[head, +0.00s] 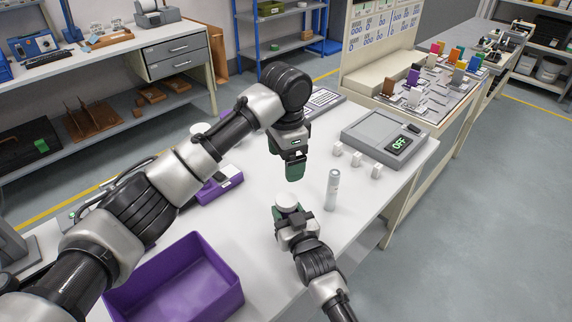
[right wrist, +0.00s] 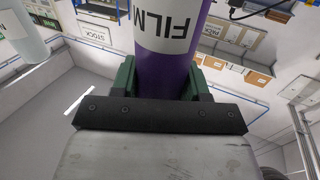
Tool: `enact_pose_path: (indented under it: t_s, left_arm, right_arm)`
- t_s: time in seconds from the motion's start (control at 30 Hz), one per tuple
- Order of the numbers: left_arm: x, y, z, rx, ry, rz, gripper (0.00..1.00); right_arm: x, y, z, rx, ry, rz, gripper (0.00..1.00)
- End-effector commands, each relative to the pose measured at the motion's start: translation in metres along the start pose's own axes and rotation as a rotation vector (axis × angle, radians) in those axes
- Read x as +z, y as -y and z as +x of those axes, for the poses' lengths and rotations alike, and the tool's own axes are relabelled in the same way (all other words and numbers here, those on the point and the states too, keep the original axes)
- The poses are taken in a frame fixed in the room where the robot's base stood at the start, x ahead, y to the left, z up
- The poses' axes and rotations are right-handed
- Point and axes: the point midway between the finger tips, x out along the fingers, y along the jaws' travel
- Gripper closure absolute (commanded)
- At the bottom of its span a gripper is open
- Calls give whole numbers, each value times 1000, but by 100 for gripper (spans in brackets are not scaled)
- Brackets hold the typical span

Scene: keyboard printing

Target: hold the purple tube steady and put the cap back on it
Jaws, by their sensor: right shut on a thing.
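My right gripper (head: 286,212) is shut around the purple tube (right wrist: 164,68), whose white label reads FILM upside down in the right wrist view. Green fingers press on both sides of the tube there, and its upper end runs out of the frame. In the head view a pale round top (head: 287,199) shows between the right fingers; I cannot tell if it is the tube's end or a cap. My left gripper (head: 294,170) hangs just above and behind it, green fingers pointing down. Its jaw gap is hidden. No separate cap is clearly visible.
A pale cylinder (head: 333,189) stands right of my right gripper. Several small white blocks (head: 356,159) sit before a grey device (head: 385,140) reading OFF. The table (head: 262,240) is bare left of my right gripper.

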Motion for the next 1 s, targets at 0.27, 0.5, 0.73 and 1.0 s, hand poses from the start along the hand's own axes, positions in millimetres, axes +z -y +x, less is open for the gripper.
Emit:
enact_pose_path:
  t_s: [0.27, 0.5, 0.73, 1.0]
  left_arm:
    - [0, 0, 0, 0, 0, 0, 15]
    - [0, 0, 1, 0, 0, 0, 15]
    - [0, 0, 2, 0, 0, 0, 15]
    - [0, 0, 6, 0, 0, 0, 15]
  right_arm:
    - [0, 0, 0, -1, 1, 1, 40]
    - [0, 0, 0, 0, 0, 1, 25]
    - [1, 0, -7, 0, 0, 0, 25]
    - [2, 0, -58, -1, 2, 1, 25]
